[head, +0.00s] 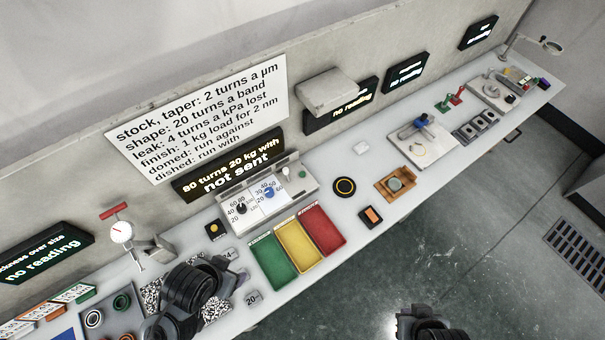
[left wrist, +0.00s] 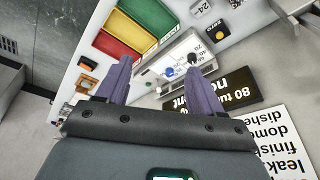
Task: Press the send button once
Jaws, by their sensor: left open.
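The control panel (head: 265,200) stands against the back wall with a black knob (head: 241,208), a blue knob (head: 269,193), a white knob (head: 286,172) and a small green button (head: 302,174). No send label is readable. The display (head: 228,165) above reads "80 turns 20 kg with not sent". In the left wrist view the panel (left wrist: 187,57) and green button (left wrist: 149,84) show between the fingers. My left gripper (left wrist: 160,66) is open and empty, apart from the panel. Its arm shows at lower left in the head view. My right gripper (head: 428,325) is partly visible at the bottom edge; its fingers are unclear.
Green, yellow and red trays (head: 322,231) lie in front of the panel. A black box with a yellow button (head: 214,230) is left of it. A dial gauge (head: 121,232) stands farther left.

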